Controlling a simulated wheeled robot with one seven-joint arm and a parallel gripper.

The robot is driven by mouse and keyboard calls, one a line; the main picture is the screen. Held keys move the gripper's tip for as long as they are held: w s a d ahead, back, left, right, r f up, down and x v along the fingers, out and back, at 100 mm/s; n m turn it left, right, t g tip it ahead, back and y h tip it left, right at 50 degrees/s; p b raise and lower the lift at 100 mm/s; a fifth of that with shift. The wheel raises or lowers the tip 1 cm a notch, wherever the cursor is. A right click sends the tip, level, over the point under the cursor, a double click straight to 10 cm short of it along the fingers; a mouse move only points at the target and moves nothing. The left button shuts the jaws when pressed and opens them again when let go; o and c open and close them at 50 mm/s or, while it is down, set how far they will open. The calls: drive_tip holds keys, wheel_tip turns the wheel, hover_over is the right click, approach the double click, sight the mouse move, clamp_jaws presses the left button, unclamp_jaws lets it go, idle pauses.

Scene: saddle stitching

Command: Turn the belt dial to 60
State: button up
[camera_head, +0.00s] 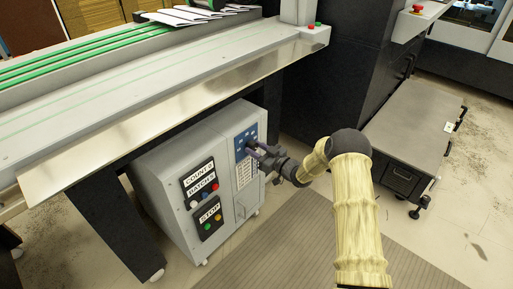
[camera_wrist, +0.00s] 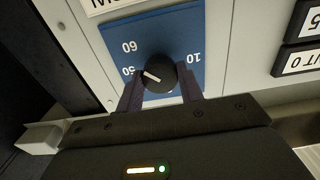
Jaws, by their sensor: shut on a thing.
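The belt dial (camera_wrist: 160,72) is a round black knob with a white pointer line on a blue panel (camera_wrist: 184,28). In the wrist view the panel's numbers appear upside down: 60 at upper left, 50 at left and 10 at right. The pointer slants left and slightly up, close to the 50. My gripper (camera_wrist: 160,84) is shut on the dial, with one finger on each side. In the head view my gripper (camera_head: 256,151) reaches the blue panel (camera_head: 245,137) on the front of a grey control box, and hides most of the dial.
The grey control box (camera_head: 168,170) has count, batch and stop plates with coloured buttons left of the dial. A conveyor table (camera_head: 150,125) overhangs the box, its metal edge above my gripper. A grey cart (camera_head: 415,125) stands at right. The floor in front is clear.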

drive_tip(key=shift+f, duration=0.2)
idle(0.3)
drive_tip(key=o, duration=1)
drive_tip(key=shift+r, duration=0.1)
drive_tip(key=p+v, duration=0.3)
drive_tip(key=v, duration=1.4)
drive_tip(key=shift+s+d, duration=0.2)
